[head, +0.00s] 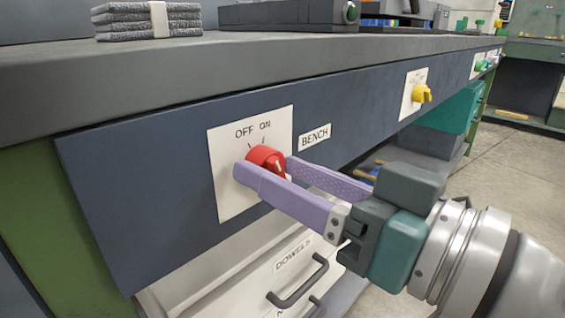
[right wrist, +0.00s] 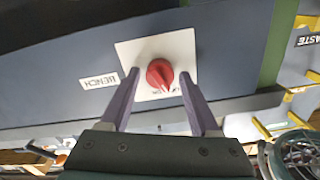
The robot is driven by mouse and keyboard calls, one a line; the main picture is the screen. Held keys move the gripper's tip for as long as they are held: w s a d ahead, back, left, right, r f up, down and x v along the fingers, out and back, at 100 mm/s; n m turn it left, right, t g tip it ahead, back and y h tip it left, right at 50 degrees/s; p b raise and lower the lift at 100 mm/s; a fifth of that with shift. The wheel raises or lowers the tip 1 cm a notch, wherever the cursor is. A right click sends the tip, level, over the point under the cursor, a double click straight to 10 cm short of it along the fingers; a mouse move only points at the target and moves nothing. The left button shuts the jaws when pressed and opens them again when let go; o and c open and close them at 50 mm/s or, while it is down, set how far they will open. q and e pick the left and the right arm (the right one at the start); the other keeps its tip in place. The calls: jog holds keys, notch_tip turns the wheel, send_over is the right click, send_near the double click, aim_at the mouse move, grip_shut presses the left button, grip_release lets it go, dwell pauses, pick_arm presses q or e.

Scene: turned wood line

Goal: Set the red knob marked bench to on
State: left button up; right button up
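The red knob (head: 265,157) sits on a white plate (head: 228,200) lettered OFF and ON, beside a BENCH label (head: 314,137), on the dark panel under the bench top. In the right wrist view the knob (right wrist: 160,74) appears upside down, its narrow end toward the lettering and seemingly leaning to the OFF side. My right gripper (head: 263,172) is open, its two purple fingers reaching either side of the knob. In the right wrist view the fingers (right wrist: 160,84) show gaps to the knob on both sides. My left gripper is not in view.
A yellow knob (head: 421,93) and green knobs (head: 481,65) are farther along the panel. A drawer marked DOWELS (head: 292,256) with a dark handle (head: 298,285) lies below. A strapped grey stack (head: 148,20) rests on the bench top (head: 250,55). Open floor (head: 500,170) lies to the right.

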grip_shut()
dwell(0.5)
jog(key=m, duration=0.4)
jog(key=shift+m, duration=2.5)
jog(key=shift+o, duration=1.2)
grip_release()
